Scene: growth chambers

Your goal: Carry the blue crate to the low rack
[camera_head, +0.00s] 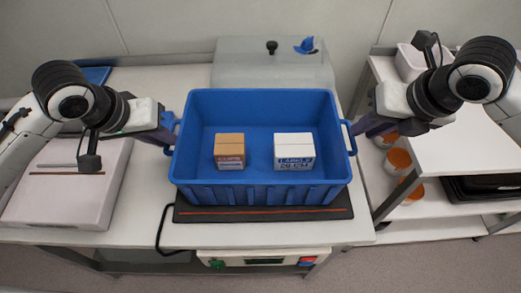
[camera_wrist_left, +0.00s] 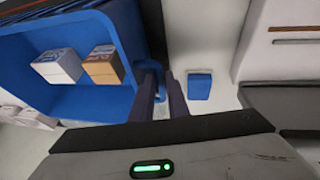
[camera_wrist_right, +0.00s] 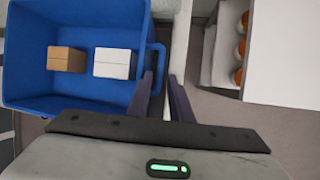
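The blue crate (camera_head: 262,180) sits level on a black mat (camera_head: 265,213) on the bench. It holds a brown box (camera_head: 229,152) and a white box (camera_head: 294,152). My left gripper (camera_head: 171,128) is open at the crate's left handle; in the left wrist view its fingers (camera_wrist_left: 162,92) are apart, with part of the handle showing between them. My right gripper (camera_head: 358,122) is open beside the right handle (camera_head: 349,138); in the right wrist view its fingers (camera_wrist_right: 163,95) are apart, the handle near the left finger. I cannot tell whether either touches.
A white shelf rack (camera_head: 455,155) stands at the right, with orange-and-white pots and a black tray (camera_head: 485,187) on lower levels. A grey lidded case (camera_head: 272,62) is behind the crate. A pale flat case (camera_head: 65,190) lies left. A control panel (camera_head: 263,260) is in front.

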